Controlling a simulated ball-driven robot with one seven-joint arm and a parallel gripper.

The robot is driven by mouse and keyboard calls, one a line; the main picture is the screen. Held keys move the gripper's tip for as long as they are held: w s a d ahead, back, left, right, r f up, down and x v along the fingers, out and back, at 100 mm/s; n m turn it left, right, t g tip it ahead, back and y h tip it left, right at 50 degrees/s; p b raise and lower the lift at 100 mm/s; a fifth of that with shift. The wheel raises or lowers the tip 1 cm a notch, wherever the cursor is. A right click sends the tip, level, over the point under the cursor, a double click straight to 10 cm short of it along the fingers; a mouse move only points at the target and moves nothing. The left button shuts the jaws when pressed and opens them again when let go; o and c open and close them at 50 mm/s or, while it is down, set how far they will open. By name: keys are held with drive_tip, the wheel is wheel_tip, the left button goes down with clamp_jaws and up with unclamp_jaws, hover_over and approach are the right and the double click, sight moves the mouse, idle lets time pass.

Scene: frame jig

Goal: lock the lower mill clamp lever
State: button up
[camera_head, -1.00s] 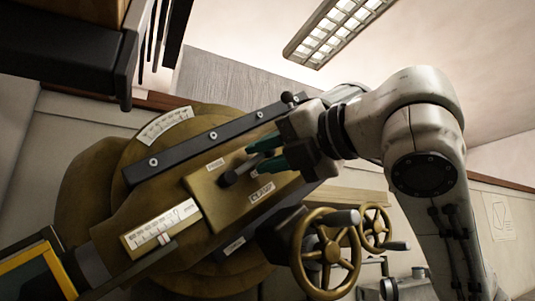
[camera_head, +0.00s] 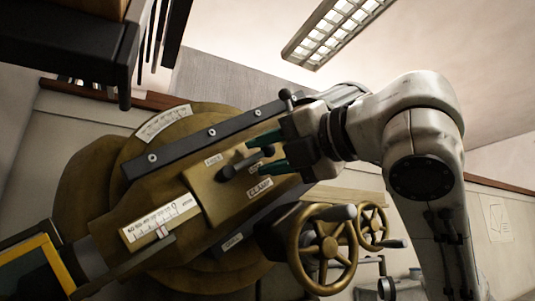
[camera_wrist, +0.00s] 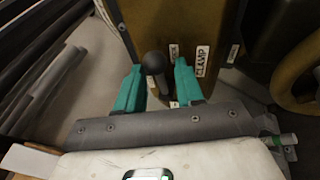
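The clamp lever (camera_head: 240,165) is a dark bar with a round knob, on a brass-coloured plate marked CLAMP (camera_head: 259,188). Its knob points toward my gripper. My gripper (camera_head: 267,152) has two green fingers, one above and one below the knob in the head view, with gaps visible. In the wrist view the black knob (camera_wrist: 155,64) stands between the fingers of my gripper (camera_wrist: 160,82), which are apart and not visibly pressed on it. The lever's pivot is mostly hidden in the wrist view.
Two brass handwheels (camera_head: 324,248) with grey handles stand just below my gripper. A scale plate (camera_head: 160,218) lies lower left.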

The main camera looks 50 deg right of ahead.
drive_tip(key=s+b, duration=0.1)
drive_tip(key=s, duration=0.9)
drive_tip(key=shift+s+a+f, duration=0.25)
drive_tip(key=shift+s+a, duration=0.05)
drive_tip(key=shift+a, duration=0.05)
